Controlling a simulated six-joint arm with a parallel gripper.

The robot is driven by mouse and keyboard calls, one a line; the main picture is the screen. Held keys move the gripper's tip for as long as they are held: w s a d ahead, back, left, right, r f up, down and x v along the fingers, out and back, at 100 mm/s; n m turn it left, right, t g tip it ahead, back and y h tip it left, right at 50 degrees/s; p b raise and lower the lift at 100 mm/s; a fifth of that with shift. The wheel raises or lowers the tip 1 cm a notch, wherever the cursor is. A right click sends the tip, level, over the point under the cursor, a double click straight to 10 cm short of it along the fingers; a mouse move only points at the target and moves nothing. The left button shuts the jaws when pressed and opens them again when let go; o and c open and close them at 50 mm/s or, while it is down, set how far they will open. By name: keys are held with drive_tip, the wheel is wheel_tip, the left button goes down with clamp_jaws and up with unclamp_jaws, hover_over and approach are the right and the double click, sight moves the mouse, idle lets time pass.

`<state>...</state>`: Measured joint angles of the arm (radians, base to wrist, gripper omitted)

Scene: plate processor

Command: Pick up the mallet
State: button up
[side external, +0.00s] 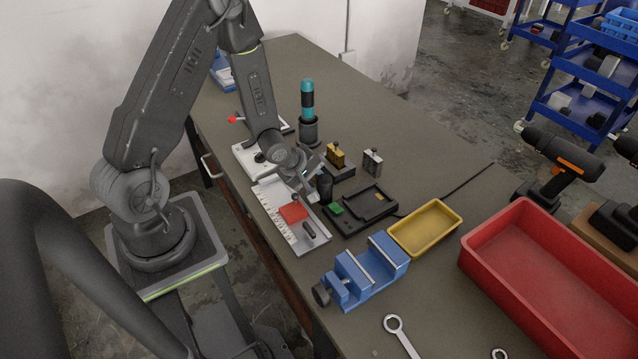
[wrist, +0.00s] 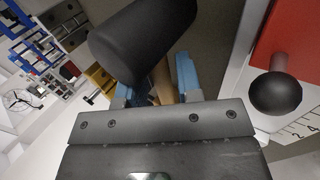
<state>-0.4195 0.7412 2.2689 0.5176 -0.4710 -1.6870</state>
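The mallet has a black cylindrical head (wrist: 145,40) and a wooden handle (wrist: 163,82) in the wrist view. The head is close to the camera and hides part of the fingers. My gripper (wrist: 165,90) has its blue-padded fingers on either side of the handle. Whether the pads press on the handle or leave a gap cannot be told. In the side external view, my gripper (side external: 308,182) is low over the workbench, and the black mallet head (side external: 325,186) shows just right of it. The handle is hidden there.
A red block (side external: 293,212) lies on a ruled plate (side external: 276,222) nearby; its black knob (wrist: 276,93) is close to my gripper. A black fixture (side external: 352,222), a cup with a teal-handled tool (side external: 307,92), a blue vise (side external: 366,276), yellow tray (side external: 457,220) and red bin (side external: 475,266) surround.

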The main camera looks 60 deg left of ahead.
drive_tip(key=shift+w+f, duration=0.4)
drive_tip(key=shift+f, duration=0.15)
drive_tip(key=shift+c, duration=0.2)
clamp_jaws()
drive_tip(key=shift+r, duration=0.1)
